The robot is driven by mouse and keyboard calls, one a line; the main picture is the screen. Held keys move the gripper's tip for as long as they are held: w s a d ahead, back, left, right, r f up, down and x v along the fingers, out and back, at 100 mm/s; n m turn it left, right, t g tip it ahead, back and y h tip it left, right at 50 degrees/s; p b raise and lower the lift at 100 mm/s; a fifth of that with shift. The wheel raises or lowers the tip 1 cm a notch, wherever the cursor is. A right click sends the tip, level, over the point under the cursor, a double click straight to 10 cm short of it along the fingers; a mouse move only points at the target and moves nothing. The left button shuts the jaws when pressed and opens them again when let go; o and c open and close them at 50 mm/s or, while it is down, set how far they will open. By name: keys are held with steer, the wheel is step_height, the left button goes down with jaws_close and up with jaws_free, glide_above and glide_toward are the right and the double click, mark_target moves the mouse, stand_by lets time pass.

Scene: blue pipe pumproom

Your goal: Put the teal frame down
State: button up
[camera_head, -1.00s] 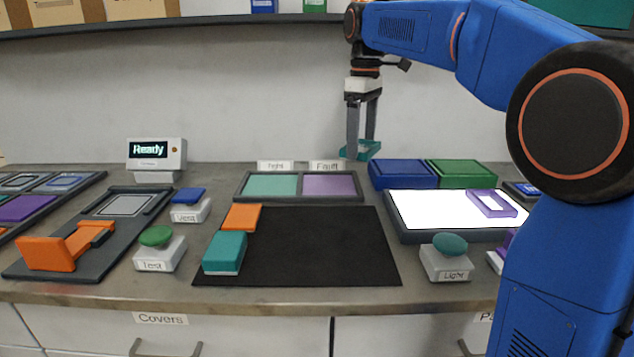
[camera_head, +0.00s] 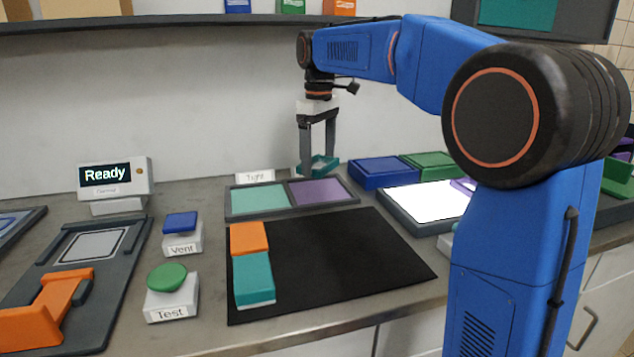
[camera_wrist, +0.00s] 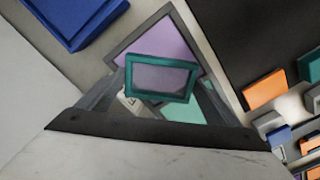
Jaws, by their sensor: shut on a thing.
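My gripper (camera_head: 318,168) is shut on the teal frame (camera_head: 331,163), a small open rectangle, and points downward near the wall. In the wrist view the frame (camera_wrist: 160,97) hangs between my fingers, with the purple pad (camera_wrist: 160,47) showing through it and around it. In the head view the frame appears at the back edge of the dark two-pad tray (camera_head: 290,210), by the purple pad. The teal pad (camera_head: 258,198) is on the left under the label "Tight" (camera_head: 255,177). The gap between frame and tray is hard to judge.
Blue (camera_head: 383,173) and green (camera_head: 432,166) bins stand right of the tray. A lit panel (camera_head: 425,202) bears a purple frame (camera_head: 463,184). A black mat (camera_head: 340,255) in front holds orange and teal blocks at its left; the rest is clear. A shelf (camera_head: 200,27) runs above.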

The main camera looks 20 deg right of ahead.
mark_target(319, 191)
steer(key=shift+f, duration=3.1)
steer(key=o, duration=1)
steer(key=shift+f, duration=0.1)
step_height(319, 191, up, 12)
steer(key=shift+f, duration=0.1)
steer(key=shift+r, duration=0.25)
steer(key=shift+s, duration=0.1)
